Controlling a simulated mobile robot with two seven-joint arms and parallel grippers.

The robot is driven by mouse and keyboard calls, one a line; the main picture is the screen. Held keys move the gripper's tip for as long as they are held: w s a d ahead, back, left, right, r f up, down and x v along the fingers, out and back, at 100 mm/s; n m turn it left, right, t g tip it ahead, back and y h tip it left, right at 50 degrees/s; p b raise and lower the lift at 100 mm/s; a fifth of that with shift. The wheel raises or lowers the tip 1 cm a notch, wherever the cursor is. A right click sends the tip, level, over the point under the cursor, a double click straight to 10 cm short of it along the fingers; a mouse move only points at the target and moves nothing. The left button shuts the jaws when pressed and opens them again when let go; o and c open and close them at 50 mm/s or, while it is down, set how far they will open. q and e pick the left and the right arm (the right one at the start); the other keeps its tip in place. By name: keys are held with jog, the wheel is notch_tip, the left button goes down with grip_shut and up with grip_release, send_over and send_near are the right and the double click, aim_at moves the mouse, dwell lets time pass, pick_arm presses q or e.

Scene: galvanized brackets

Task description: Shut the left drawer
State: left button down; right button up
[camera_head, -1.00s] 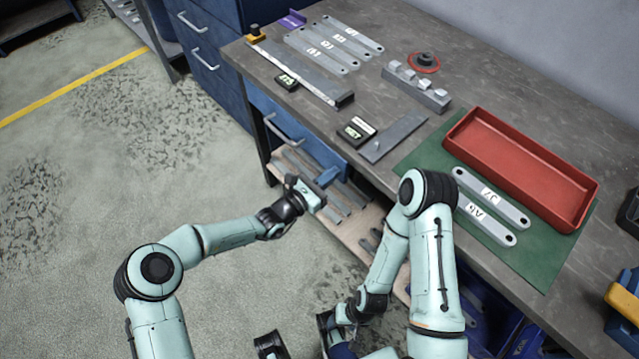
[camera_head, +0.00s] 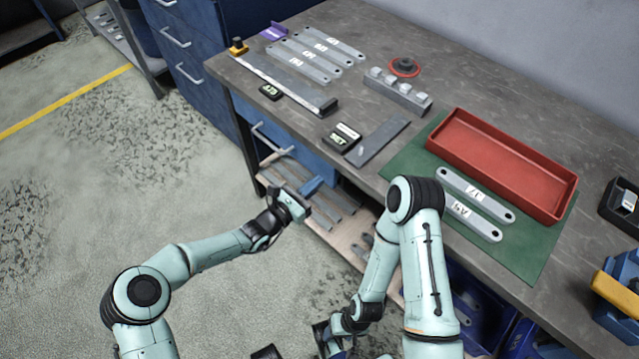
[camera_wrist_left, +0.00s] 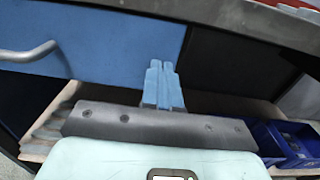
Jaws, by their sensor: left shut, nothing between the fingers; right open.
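The left drawer (camera_head: 300,150) is a blue drawer under the near edge of the workbench, with a metal bar handle (camera_head: 270,138). Its front lies close under the bench edge; I cannot tell whether a small gap is left. In the left wrist view the blue front (camera_wrist_left: 120,50) fills the upper left, with the handle (camera_wrist_left: 30,52) at its left. My left gripper (camera_head: 311,186) is shut and empty, at the right part of the drawer front. Its closed fingers (camera_wrist_left: 162,85) point at the front; contact cannot be made out. My right gripper (camera_head: 325,340) is low at the bottom edge, partly hidden.
A shelf (camera_head: 345,235) with metal strips lies below the drawer. Blue bins (camera_head: 480,305) stand at lower right. The benchtop holds a red tray (camera_head: 435,143), brackets (camera_head: 470,190) and a slotted block (camera_head: 398,92). The floor at left is clear.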

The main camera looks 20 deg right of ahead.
pick_arm(q)
jog(key=v, duration=1.1)
jog(key=shift+s+a+p, duration=0.25)
jog(key=shift+a+p, duration=0.1)
jog(key=shift+p, duration=0.05)
pick_arm(e)
jog(key=shift+s+a+r, duration=0.35)
jog(key=shift+s+r, duration=0.05)
jog(key=shift+s, duration=0.2)
pick_arm(q)
jog(key=shift+f, duration=0.1)
jog(key=s+a+f+m+g+y+p, duration=0.2)
jog(key=s+a+f+m+g+y, duration=0.15)
jog(key=s+f, duration=0.45)
jog(key=s+a+f+m+g+y+p, duration=0.3)
jog(key=s+f+m+g, duration=0.15)
jog(key=s, duration=0.55)
jog(key=s+a+f+m+y+p, duration=0.1)
jog(key=s+a+m+y+p, duration=0.1)
jog(key=s+a+m, duration=0.3)
jog(key=s+a+f+m+y+p, duration=0.1)
jog(key=s+a+m+y+p, duration=0.2)
jog(key=a, duration=0.7)
jog(key=shift+s+a+f+m+t+y, duration=0.2)
jog(key=shift+s+f+m+t+y, duration=0.15)
jog(key=shift+s+m+y, duration=0.7)
pick_arm(e)
notch_tip(320, 180, up, 10)
jog(key=w, duration=0.1)
jog(key=shift+w, duration=0.35)
